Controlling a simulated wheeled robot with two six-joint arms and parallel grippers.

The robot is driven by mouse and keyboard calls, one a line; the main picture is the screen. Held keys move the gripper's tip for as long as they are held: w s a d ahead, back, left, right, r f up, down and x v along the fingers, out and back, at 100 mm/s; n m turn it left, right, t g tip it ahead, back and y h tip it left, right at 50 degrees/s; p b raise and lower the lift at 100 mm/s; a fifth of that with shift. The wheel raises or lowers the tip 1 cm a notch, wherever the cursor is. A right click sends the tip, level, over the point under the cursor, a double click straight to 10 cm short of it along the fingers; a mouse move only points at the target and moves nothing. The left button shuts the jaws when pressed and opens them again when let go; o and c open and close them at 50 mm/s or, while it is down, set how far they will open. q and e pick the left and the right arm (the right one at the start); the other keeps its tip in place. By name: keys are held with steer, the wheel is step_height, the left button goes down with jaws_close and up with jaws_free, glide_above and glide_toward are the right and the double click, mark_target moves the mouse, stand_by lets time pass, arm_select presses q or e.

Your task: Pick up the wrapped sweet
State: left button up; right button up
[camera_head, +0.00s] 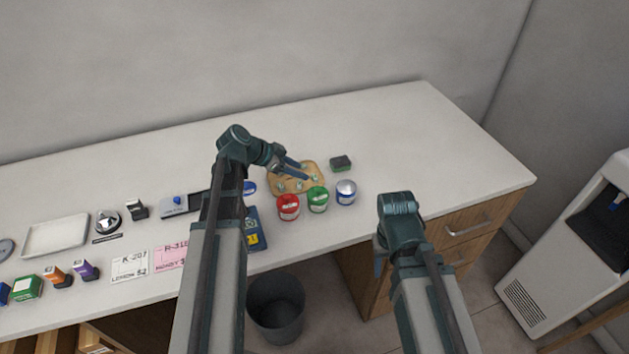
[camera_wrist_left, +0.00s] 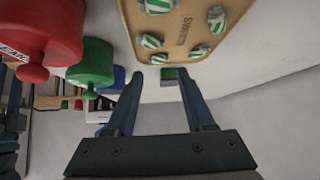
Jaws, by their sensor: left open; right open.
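Several wrapped sweets with green and white stripes lie on a tan wooden board (camera_head: 276,188) on the counter; one sweet (camera_head: 314,178) sits close to my left gripper. In the left wrist view the board (camera_wrist_left: 178,50) fills the top, with sweets (camera_wrist_left: 152,41) spread across it. My left gripper (camera_head: 302,174) is open over the board, and its fingers (camera_wrist_left: 160,78) hold nothing. The fingertips point near the board's edge and the sweets; whether they touch anything I cannot tell. My right gripper (camera_head: 381,262) hangs low at the counter's front, mostly hidden by its own arm, open.
Red (camera_head: 288,207), green (camera_head: 317,199) and blue-and-white (camera_head: 346,192) jars stand in front of the board. A small dark green block (camera_head: 341,163) lies to its right. A grey bin (camera_head: 276,307) stands on the floor. The counter's right end (camera_head: 440,150) is clear.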

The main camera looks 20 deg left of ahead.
mark_target(314, 176)
arm_select(q)
steer(key=shift+d+f, duration=0.1)
steer(key=b+x, duration=0.4)
steer(key=x, duration=0.1)
steer(key=shift+c, duration=0.3)
jaws_close()
